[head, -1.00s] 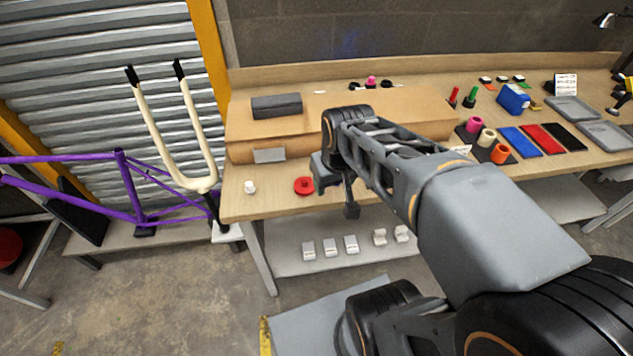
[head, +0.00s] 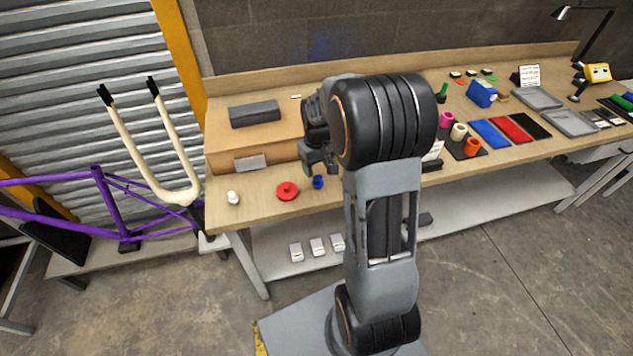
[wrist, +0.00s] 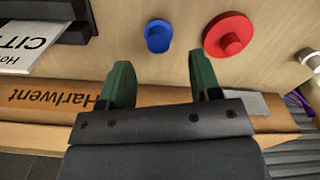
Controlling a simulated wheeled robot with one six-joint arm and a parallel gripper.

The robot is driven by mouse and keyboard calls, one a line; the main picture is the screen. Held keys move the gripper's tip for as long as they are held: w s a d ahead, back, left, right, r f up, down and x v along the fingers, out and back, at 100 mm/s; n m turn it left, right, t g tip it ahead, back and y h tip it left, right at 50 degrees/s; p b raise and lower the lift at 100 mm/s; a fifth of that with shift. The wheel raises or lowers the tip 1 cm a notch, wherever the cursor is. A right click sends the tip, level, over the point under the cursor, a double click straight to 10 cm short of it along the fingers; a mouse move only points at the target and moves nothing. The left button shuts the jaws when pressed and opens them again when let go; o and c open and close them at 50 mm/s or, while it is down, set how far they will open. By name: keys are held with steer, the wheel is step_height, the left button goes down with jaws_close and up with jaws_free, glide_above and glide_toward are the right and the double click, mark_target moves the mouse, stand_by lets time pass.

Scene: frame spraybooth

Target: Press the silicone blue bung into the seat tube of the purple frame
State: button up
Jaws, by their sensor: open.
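The blue bung (head: 318,182) stands on the wooden bench near its front edge, just right of a red flanged plug. It also shows in the wrist view (wrist: 158,36), beyond my fingertips and between their lines. My gripper (wrist: 162,78) is open and empty, with its two green fingers apart and not touching the bung. In the head view my gripper (head: 318,160) is above and slightly behind the bung, partly hidden by my arm. The purple frame (head: 113,210) is at the far left, with its upright seat tube beside the cream fork.
The red plug (head: 287,191) and a white plug (head: 233,198) stand left of the bung. A cardboard box (head: 275,139) lies behind them, bearing a dark block (head: 254,113). The cream fork (head: 178,187) rises between the frame and the bench. Coloured parts and trays fill the bench's right side.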

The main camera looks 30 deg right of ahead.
mark_target(318, 177)
steer(key=shift+w+d+f+p, duration=0.1)
steer(key=shift+f+p, duration=0.4)
steer(key=shift+f, duration=2.8)
steer(key=shift+c, duration=0.3)
steer(key=c, duration=0.8)
